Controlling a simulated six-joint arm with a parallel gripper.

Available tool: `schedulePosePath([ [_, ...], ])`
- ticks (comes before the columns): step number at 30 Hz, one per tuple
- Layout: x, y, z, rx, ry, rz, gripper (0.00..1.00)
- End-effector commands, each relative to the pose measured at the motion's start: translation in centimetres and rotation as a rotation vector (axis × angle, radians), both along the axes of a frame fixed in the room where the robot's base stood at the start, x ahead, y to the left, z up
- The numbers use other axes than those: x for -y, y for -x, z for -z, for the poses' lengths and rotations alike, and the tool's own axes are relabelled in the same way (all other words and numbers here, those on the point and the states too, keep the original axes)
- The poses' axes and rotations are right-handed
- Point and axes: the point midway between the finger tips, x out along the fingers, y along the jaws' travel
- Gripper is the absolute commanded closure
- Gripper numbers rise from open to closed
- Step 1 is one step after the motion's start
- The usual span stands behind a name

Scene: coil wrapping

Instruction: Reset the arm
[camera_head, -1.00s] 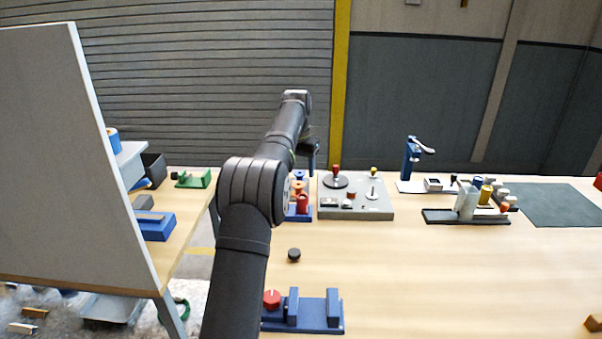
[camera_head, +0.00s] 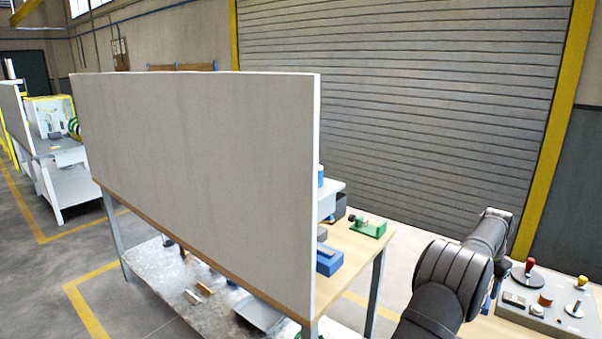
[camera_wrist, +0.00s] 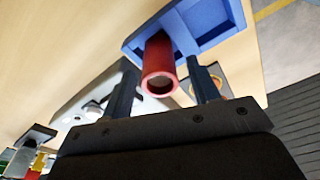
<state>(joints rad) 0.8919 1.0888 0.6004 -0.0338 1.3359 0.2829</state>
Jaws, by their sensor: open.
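My gripper (camera_wrist: 160,66) is open, with its two dark fingers spread apart in the wrist view. A red hollow cylinder (camera_wrist: 158,55) shows between the fingers in the picture, its open end facing the camera. It is beside or in a blue tray (camera_wrist: 232,18) on the wooden table. I cannot tell whether it lies between the fingertips or beyond them; no finger is seen shut on it. In the head view my dark arm reaches away at the lower right, and my gripper is hidden behind it.
A grey panel with knobs (camera_head: 508,306) stands right of my arm; it also shows in the wrist view (camera_wrist: 85,100). A large grey partition board (camera_head: 200,170) fills the left. Behind it are a green device (camera_head: 370,228) and a blue block (camera_head: 328,261) on a side table.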

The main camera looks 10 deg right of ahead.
Motion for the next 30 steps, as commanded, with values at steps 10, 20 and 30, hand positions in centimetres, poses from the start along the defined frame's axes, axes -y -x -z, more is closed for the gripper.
schedulePosePath([
  [10,0.0,0.0,-3.7,0.000,0.001,0.000,0.45],
  [20,0.0,0.0,-4.0,0.000,0.000,0.000,0.45],
  [30,0.0,0.0,-1.2,-0.002,-0.002,0.000,0.45],
])
